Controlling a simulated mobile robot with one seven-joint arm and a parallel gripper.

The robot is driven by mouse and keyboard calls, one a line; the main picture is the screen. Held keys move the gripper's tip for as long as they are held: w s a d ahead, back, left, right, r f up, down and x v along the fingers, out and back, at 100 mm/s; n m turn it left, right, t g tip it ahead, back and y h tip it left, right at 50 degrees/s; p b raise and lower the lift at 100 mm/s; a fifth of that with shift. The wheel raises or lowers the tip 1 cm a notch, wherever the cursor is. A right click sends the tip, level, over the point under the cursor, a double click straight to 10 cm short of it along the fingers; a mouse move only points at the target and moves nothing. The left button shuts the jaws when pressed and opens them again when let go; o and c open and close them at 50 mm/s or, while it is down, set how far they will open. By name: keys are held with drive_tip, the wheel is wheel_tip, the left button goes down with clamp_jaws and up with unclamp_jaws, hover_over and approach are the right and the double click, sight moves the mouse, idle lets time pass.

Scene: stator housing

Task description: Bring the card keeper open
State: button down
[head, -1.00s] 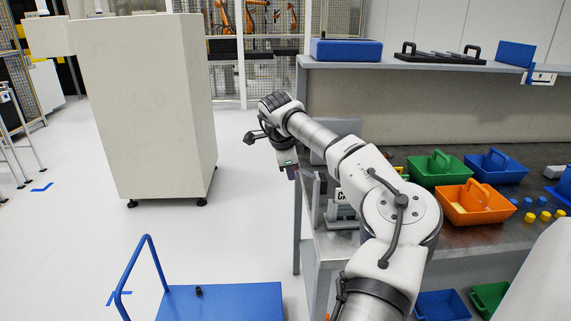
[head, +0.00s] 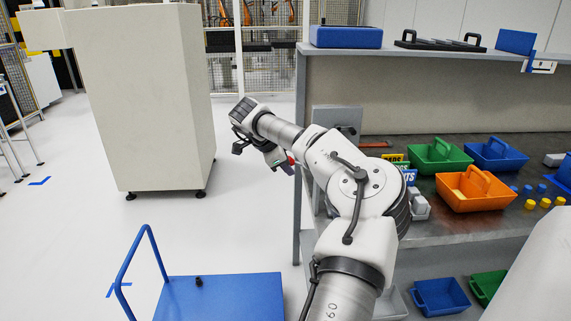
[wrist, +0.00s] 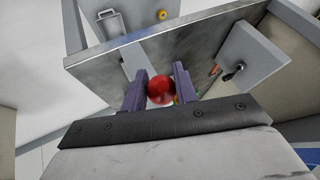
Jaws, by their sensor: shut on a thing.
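My gripper (wrist: 160,92) shows in the wrist view with its two purple fingers shut on a round red knob (wrist: 160,88). What the knob is fixed to is hidden behind it. In the head view my gripper (head: 286,164) is beyond the left end of the bench, with a bit of red at its tip. I cannot tell for sure which thing is the card keeper. A grey upright panel (head: 338,118) with a black handle stands at the bench's left end, and a similar panel (wrist: 240,62) shows in the wrist view. My arm hides much of that end.
The metal bench (head: 450,218) carries a green bin (head: 438,160), a blue bin (head: 497,156) and an orange bin (head: 466,198). Small lettered signs (head: 407,172) stand beside my arm. A blue cart (head: 225,295) is at the lower left.

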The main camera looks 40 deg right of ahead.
drive_tip(key=shift+s+d+f, duration=0.15)
drive_tip(key=shift+s+f, duration=0.1)
drive_tip(key=shift+s, duration=0.05)
drive_tip(key=c, duration=1.4)
unclamp_jaws()
drive_tip(key=o, duration=0.3)
drive_tip(key=shift+s+r, duration=0.1)
drive_tip(key=shift+r, duration=0.1)
drive_tip(key=shift+r, duration=0.1)
drive_tip(key=shift+a+r, duration=0.25)
drive_tip(key=shift+a, duration=0.05)
drive_tip(key=b+v, duration=0.2)
drive_tip(key=v, duration=1.1)
